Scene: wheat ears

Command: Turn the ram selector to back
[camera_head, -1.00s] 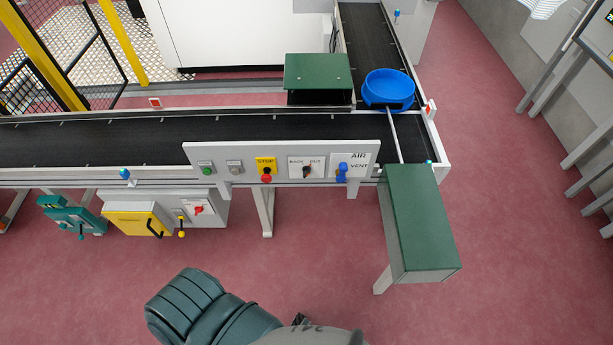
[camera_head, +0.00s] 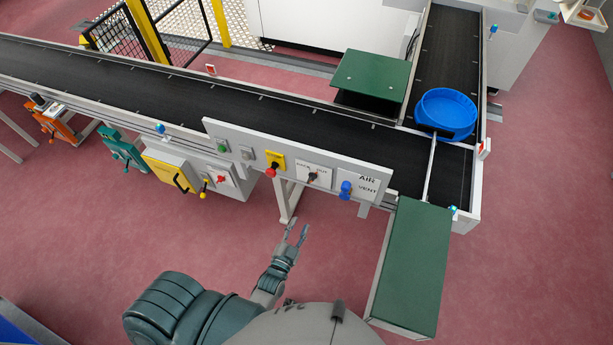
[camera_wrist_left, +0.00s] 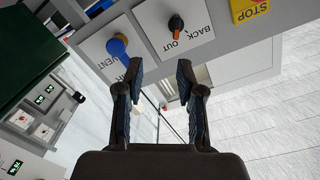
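The ram selector (camera_head: 313,177) is a small dark knob on a white plate marked BACK and OUT, on the front panel of the conveyor. In the left wrist view the knob (camera_wrist_left: 176,24) shows near the top, with an orange mark on its face towards the lettering. I cannot tell surely which word it points at. My left gripper (camera_head: 297,230) is open and empty, below the panel and apart from it. Its two spread fingers (camera_wrist_left: 161,75) show in the left wrist view, with the knob beyond them. My right gripper is not in view.
Beside the selector are a yellow STOP plate with a red button (camera_head: 271,172) and a blue AIR/VENT knob (camera_head: 346,188). A green-topped box (camera_head: 412,265) stands at the right of the panel. A blue round tray (camera_head: 446,108) sits on the conveyor. Red floor before the panel is free.

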